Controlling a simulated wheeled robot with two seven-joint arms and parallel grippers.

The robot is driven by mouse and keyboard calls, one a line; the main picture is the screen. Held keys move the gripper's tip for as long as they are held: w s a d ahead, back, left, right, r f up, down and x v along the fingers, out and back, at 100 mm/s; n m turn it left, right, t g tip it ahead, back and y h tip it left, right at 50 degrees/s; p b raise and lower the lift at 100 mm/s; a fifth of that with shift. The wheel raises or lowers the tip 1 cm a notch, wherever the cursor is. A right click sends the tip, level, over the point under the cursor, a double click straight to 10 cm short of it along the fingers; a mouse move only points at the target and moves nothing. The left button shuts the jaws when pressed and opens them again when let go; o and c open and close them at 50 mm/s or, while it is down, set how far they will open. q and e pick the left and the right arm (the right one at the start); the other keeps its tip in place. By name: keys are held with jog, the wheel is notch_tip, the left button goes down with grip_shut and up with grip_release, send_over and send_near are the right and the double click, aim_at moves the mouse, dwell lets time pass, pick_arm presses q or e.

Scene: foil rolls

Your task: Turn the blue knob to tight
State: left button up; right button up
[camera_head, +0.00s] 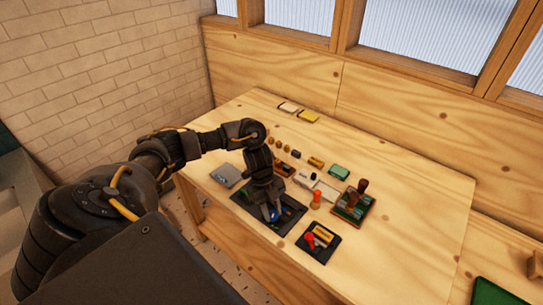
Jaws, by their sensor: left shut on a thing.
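The blue knob (274,215) is on a dark panel (285,225) lying on the wooden table, toward its front left. Only part of the knob shows under my left gripper. My left gripper (270,208) comes down from above onto the panel, with its fingers shut on the blue knob. Any mark showing how tight the knob stands is too small to read. My right gripper does not show.
A black tray (322,253) with a yellow piece and a red-handled item lies right of the panel. An orange-red bottle (316,199), a board with dark handles (345,214), a grey box (228,175) and small items stand nearby. The table's right side is clear.

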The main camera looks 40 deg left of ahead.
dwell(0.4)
pick_arm(q)
jog(key=o, duration=1)
jog(key=v, duration=1.1)
jog(key=shift+w+a+f, duration=0.1)
